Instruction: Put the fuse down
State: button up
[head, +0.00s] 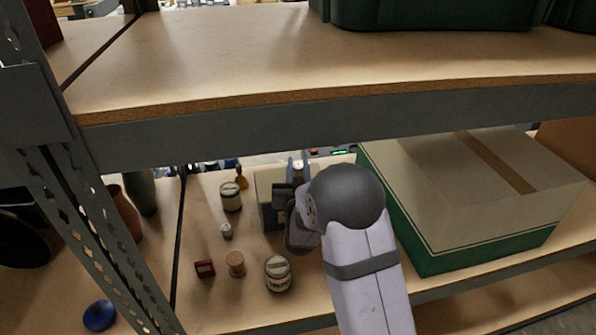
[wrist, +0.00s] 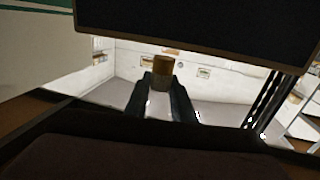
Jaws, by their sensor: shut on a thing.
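The fuse (wrist: 165,72), a small cylinder with a brownish-orange top and a paler lower part, is held upright between the two dark fingers of my gripper (wrist: 164,86) in the wrist view. My gripper is shut on it. In the head view my gripper (head: 283,203) is over the lower shelf (head: 205,300), in front of a tan box (head: 267,187). There the fuse cannot be made out, as my arm and gripper cover that spot.
A green-and-tan carton (head: 470,200) stands right. The upper shelf (head: 330,110) hangs above. Bare shelf lies among the small things.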

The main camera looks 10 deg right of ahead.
jog(key=shift+f, duration=0.8)
jog(key=shift+f, duration=0.2)
jog(key=o, duration=1)
jog(key=shift+r, duration=0.25)
jog(key=s, duration=0.4)
jog(key=s+a+b, duration=0.1)
jog(key=s, duration=0.3)
jog(key=s+a, duration=0.1)
jog(key=s, duration=0.2)
jog(key=shift+s+a, duration=0.2)
jog(key=shift+s, duration=0.2)
